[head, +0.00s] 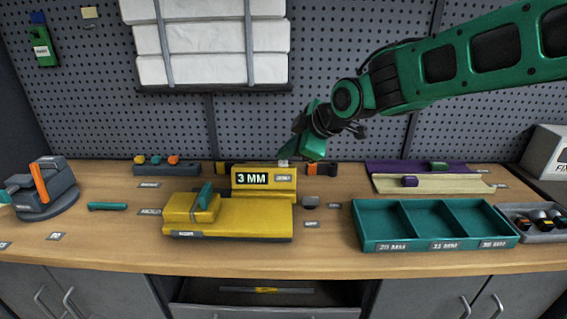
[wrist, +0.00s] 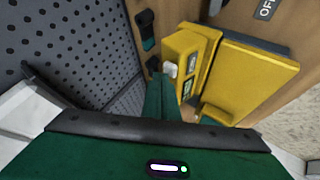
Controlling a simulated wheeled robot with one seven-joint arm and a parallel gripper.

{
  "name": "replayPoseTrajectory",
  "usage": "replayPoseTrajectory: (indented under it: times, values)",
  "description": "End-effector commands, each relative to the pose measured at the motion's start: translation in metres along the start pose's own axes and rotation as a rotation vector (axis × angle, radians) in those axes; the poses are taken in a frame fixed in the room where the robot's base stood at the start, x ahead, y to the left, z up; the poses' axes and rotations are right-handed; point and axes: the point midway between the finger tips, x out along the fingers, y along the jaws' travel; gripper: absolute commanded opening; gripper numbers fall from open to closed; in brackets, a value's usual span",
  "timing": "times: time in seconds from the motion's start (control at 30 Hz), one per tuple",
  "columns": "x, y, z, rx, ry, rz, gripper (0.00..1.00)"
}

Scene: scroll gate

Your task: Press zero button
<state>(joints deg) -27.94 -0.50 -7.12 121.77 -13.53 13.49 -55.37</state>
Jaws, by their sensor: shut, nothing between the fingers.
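The yellow gauge (head: 228,220) stands on the bench, its raised display block (head: 264,190) reading "3 MM". A small pale button (head: 283,163) sits on top of that block, near its right end. My green gripper (head: 296,156) is shut and empty, pointing down at the button from above right. In the wrist view its fingertips (wrist: 162,78) overlap the button's lower edge. I cannot tell whether they touch it.
A teal three-compartment tray (head: 435,228) stands at the right, with a grey tray (head: 535,222) beside it. Purple and cream rails (head: 425,176) lie behind. A grey device with an orange lever (head: 42,190) stands at the left. A pegboard (head: 340,60) rises behind the bench.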

Motion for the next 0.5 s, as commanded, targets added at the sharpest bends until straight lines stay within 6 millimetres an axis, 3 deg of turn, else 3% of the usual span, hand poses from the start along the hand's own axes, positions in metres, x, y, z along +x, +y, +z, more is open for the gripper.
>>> replayPoseTrajectory:
  times: [0.5]
  values:
    - [0.004,-0.0027,0.0028,0.0,0.0,0.0,0.0]
